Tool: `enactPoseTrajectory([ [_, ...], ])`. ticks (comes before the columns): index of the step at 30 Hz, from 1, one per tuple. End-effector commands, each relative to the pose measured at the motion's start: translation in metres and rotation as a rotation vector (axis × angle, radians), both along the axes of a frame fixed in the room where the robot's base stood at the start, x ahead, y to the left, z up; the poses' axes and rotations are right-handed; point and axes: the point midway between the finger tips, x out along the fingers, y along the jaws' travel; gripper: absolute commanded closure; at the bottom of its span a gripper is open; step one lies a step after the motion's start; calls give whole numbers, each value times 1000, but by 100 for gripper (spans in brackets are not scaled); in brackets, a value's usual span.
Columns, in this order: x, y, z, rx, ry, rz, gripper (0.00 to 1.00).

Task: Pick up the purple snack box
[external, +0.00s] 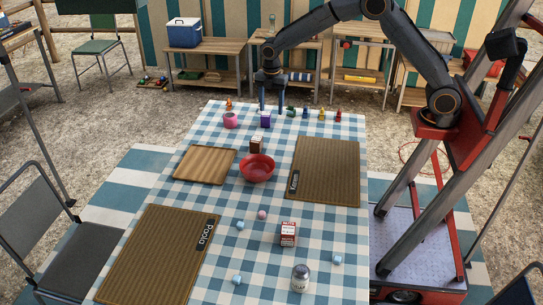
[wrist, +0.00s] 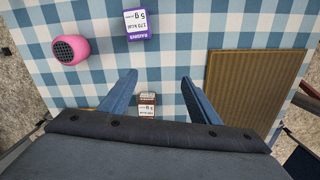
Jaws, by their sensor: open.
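The purple snack box (external: 265,119) stands on the checked tablecloth near the table's far end. It also shows at the top of the wrist view (wrist: 137,23), with a white label, ahead of the fingertips. My gripper (external: 271,108) points down above the table with its two fingers apart and nothing held. In the wrist view my gripper (wrist: 160,82) has its fingers spread. The purple box lies outside the gap between them. A brown box (wrist: 147,99) shows in the gap, lower down on the cloth.
A pink speaker (external: 230,120) stands left of the purple box. Several small coloured figures (external: 322,115) line the far edge. A red bowl (external: 257,170), the brown box (external: 256,145), a wooden board (external: 205,165) and a ribbed brown mat (external: 327,172) lie nearer.

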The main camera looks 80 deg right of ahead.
Motion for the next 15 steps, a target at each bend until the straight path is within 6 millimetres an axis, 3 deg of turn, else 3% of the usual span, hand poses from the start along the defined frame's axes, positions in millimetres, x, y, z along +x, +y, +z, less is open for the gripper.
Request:
enactPoseTrajectory([
  [1, 8, -18, 0, -1, 4, 42, 44],
  [6, 30, -60, -14, -9, 5, 189, 44],
  [10, 36, -77, -22, -11, 4, 248, 44],
  [15, 38, -81, -35, -11, 5, 268, 44],
])
